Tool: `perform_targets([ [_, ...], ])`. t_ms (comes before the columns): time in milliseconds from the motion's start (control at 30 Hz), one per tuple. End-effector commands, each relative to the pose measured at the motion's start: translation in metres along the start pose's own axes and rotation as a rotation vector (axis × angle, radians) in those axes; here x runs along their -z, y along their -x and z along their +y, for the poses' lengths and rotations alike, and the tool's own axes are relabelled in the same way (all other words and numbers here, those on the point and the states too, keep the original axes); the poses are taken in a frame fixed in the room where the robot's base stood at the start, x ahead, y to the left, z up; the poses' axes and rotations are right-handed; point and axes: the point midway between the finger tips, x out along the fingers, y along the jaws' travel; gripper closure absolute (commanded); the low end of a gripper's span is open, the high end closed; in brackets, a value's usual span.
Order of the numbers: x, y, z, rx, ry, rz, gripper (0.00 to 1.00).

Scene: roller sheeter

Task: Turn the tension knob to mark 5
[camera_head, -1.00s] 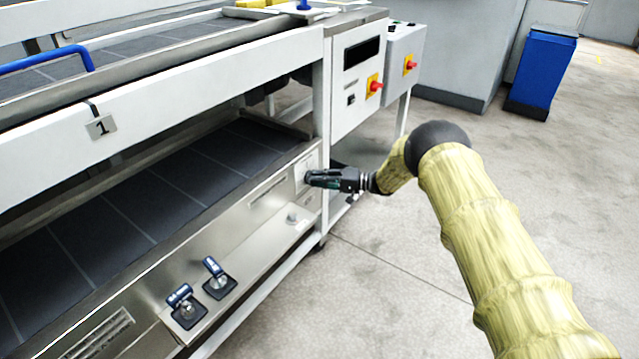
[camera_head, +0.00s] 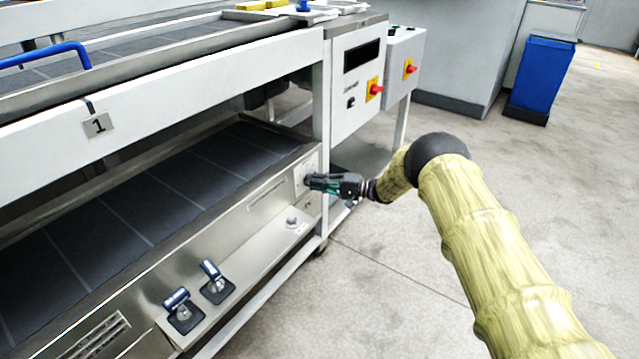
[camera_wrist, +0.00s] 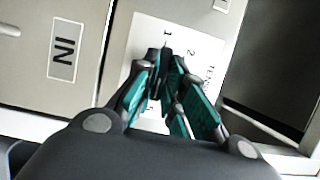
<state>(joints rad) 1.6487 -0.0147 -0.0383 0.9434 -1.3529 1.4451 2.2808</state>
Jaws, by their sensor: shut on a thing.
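The tension dial's white plate (camera_wrist: 148,30) fills the middle of the wrist view, with marks 1 and 2 readable and the lettering at its right partly hidden. A dark knob (camera_wrist: 163,58) stands on the plate between my fingertips; its pointer is hidden, so its setting cannot be read. My gripper (camera_wrist: 165,74) is shut on the knob. In the head view my gripper (camera_head: 311,182) reaches from the right to the end of the machine's lower front panel and covers the knob.
An IN label (camera_wrist: 65,50) is left of the plate. A control box with a red switch (camera_head: 375,89) hangs above. Open floor lies to the right.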

Motion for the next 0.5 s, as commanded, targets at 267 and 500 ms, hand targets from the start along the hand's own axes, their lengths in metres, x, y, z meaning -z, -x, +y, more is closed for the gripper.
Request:
perform_targets([
  [267, 0.0011, -0.0036, -0.0044, 0.005, 0.004, 0.001, 0.67],
  [500, 0.0009, 0.0002, -0.0023, 0.003, 0.002, 0.002, 0.67],
])
